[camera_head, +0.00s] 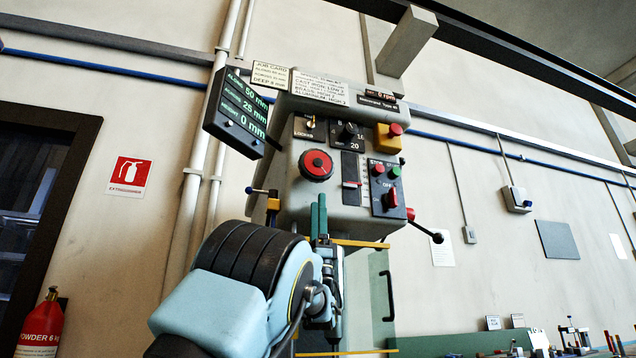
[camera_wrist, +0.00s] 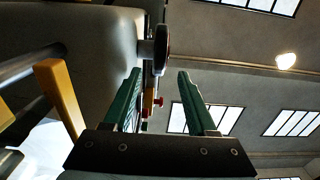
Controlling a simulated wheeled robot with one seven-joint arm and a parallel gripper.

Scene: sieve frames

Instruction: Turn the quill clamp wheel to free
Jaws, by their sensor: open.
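The quill clamp wheel, seemingly the round black-rimmed wheel with a red face (camera_head: 316,165), sits on the front of the grey machine head. In the wrist view a dark wheel on a short hub (camera_wrist: 161,50) shows edge-on. My gripper (camera_head: 319,203) is below the wheel in the head view, its green fingers pointing up. In the wrist view my gripper (camera_wrist: 159,74) is open, with nothing between its fingers. The wheel lies beyond the fingertips, apart from them. I cannot read a mark for its turned position.
A display (camera_head: 237,112) hangs left of the machine head (camera_head: 285,190). A switch box with a red knob (camera_head: 388,190) and a yellow box with a red button (camera_head: 388,137) are to the right. A black-knobbed lever (camera_head: 430,233) sticks out at lower right. A yellow bar (camera_wrist: 58,98) is left of my fingers.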

